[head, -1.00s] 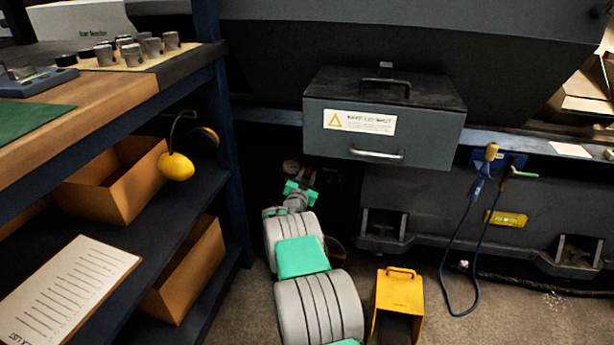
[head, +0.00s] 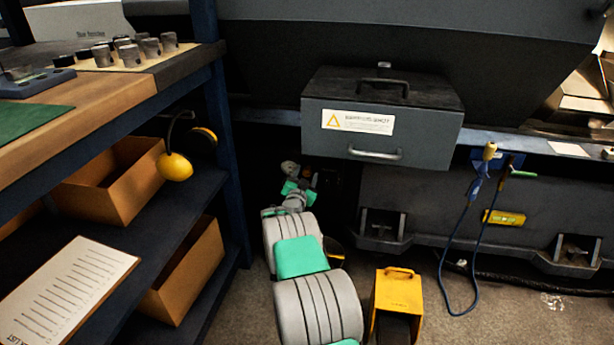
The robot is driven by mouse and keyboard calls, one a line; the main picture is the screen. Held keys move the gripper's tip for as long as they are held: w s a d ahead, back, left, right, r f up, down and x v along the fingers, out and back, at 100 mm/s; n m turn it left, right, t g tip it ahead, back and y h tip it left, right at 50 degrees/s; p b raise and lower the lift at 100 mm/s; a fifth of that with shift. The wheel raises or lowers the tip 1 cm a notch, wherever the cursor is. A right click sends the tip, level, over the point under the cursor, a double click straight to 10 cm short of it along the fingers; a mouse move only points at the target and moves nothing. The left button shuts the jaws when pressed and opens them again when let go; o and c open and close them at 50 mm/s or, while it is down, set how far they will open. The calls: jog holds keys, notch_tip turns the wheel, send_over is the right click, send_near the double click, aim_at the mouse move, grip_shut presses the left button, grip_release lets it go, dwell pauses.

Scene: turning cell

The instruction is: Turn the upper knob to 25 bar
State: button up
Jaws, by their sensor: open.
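My gripper (head: 297,184) is at the far end of my grey and green arm, low in the dark gap between the shelf rack and the machine. It is small in the head view and its fingers are hard to make out. A small round grey thing (head: 290,168) shows just beyond it; I cannot tell whether this is the upper knob or part of my wrist. No knob, scale or pressure reading can be made out clearly. The space around the gripper is dark, and my own arm hides part of it.
A grey lidded box (head: 384,118) with a warning label juts out above and right of my gripper. The rack's dark blue post (head: 232,165) stands close on the left. A yellow box-like stand (head: 399,292) is on the floor right of my arm. A blue cable (head: 441,270) hangs further right.

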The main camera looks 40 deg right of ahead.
jog(key=p+v, duration=0.3)
jog(key=v, duration=0.5)
